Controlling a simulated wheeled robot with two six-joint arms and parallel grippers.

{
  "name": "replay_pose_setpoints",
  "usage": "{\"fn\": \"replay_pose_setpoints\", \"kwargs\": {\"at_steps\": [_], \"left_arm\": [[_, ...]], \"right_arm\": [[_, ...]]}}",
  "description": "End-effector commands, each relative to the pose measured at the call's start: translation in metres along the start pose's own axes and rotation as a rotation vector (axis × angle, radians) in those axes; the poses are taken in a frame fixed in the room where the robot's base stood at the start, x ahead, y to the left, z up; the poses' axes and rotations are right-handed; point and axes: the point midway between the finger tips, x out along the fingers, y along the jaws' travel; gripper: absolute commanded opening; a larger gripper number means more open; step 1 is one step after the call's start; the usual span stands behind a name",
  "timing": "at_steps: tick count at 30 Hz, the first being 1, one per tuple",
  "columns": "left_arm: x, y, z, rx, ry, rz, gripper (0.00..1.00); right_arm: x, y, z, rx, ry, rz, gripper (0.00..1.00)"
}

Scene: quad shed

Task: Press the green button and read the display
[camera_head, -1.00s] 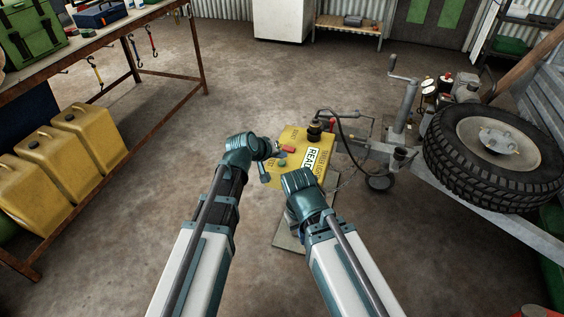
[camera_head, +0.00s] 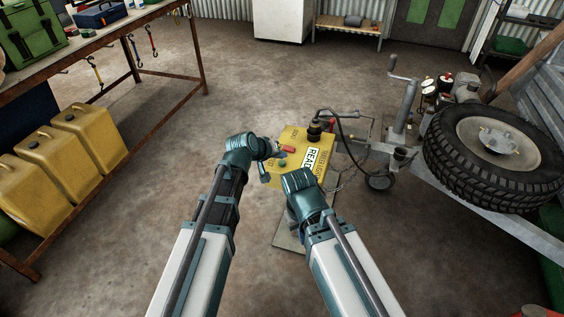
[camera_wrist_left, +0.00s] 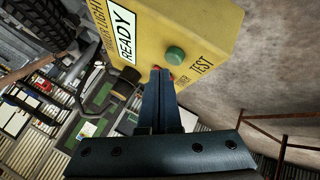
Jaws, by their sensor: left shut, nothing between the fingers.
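A yellow box (camera_head: 322,171) stands in front of me. Its display (camera_head: 312,158) is a white panel with dark letters, partly hidden in the head view; in the left wrist view the display (camera_wrist_left: 122,33) reads "READY". The round green button (camera_wrist_left: 175,54) sits near the word "TEST", and the button (camera_head: 282,163) also shows small in the head view. My left gripper (camera_head: 279,155) is shut and empty beside the box's button side; its fingertips (camera_wrist_left: 160,71) appear below the green button, apart from it. My right gripper (camera_head: 299,181) is close in front of the box, its fingers hidden.
A red part (camera_head: 288,149) is on the box near my left fingers. A black coupling with a cable (camera_head: 314,131) is at its far edge. A trailer with a spare wheel (camera_head: 493,143) stands right; yellow cans (camera_head: 75,140) and a bench are left. The floor between is clear.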

Motion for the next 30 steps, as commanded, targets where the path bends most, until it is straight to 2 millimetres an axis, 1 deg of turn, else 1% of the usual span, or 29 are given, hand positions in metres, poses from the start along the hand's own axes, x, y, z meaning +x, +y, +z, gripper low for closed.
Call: {"fn": "replay_pose_setpoints", "kwargs": {"at_steps": [7,14,30], "left_arm": [[0.0009,-0.0006,0.0006,0.0,0.0,0.0,0.0],[0.0062,-0.0045,0.0045,0.0,0.0,0.0,0.0],[0.0069,-0.005,0.005,0.0,0.0,0.0,0.0]], "right_arm": [[0.0012,-0.0001,-0.0001,0.0,0.0,0.0,0.0],[0.0089,-0.0009,-0.0005,0.0,0.0,0.0,0.0],[0.0098,-0.001,-0.0006,0.0,0.0,0.0,0.0]]}}
